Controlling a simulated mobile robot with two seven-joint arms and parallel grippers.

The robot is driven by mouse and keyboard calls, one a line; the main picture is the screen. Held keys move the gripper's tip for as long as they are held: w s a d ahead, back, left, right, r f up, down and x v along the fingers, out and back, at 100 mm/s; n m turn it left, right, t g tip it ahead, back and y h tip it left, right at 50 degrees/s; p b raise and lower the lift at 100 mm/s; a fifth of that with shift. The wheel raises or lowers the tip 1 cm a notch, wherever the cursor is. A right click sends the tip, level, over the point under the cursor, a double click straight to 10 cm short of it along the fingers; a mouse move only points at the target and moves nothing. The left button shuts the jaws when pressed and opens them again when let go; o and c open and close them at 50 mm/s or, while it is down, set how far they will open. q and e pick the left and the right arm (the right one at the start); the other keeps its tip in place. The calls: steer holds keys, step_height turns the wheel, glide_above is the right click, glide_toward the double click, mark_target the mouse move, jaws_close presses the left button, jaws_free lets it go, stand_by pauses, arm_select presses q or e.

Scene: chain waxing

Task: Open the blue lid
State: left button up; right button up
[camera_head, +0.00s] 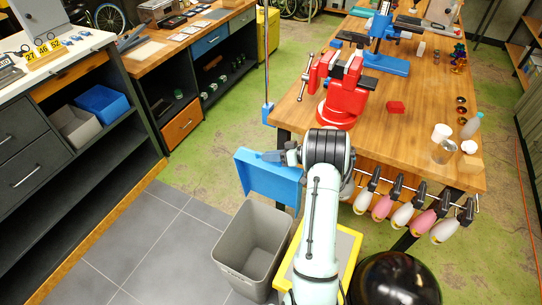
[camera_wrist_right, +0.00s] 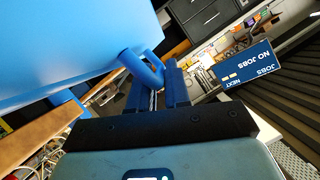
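The blue lid (camera_head: 270,183) is raised and tilted at the bench's near left corner, above the open grey bin (camera_head: 250,240). In the right wrist view the lid (camera_wrist_right: 60,45) fills the upper left, with a blue tubular handle (camera_wrist_right: 143,66) on it. My right gripper (camera_head: 278,157) is at the lid's upper edge. In the wrist view its fingers (camera_wrist_right: 153,90) are close together around the handle's end and look shut on it. The lid's attachment is not clear. My left gripper is not in view.
A wooden workbench (camera_head: 400,125) with a red vise (camera_head: 343,95) stands behind and right of my right arm. A yellow-rimmed grey object (camera_head: 345,245) is beside the arm, and a black round object (camera_head: 395,280) is at the lower right. Tiled floor (camera_head: 150,235) is clear on the left.

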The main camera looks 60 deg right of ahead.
steer(key=o, duration=0.3)
steer(key=shift+w, duration=0.15)
steer(key=shift+o, duration=0.2)
steer(key=b+v, duration=0.2)
steer(key=v, duration=1)
steer(key=shift+s, duration=0.25)
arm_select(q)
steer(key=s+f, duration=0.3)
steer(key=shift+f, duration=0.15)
arm_select(e)
steer(key=shift+s+d+r, duration=0.15)
steer(key=shift+s+r, duration=0.15)
steer(key=shift+s, duration=0.1)
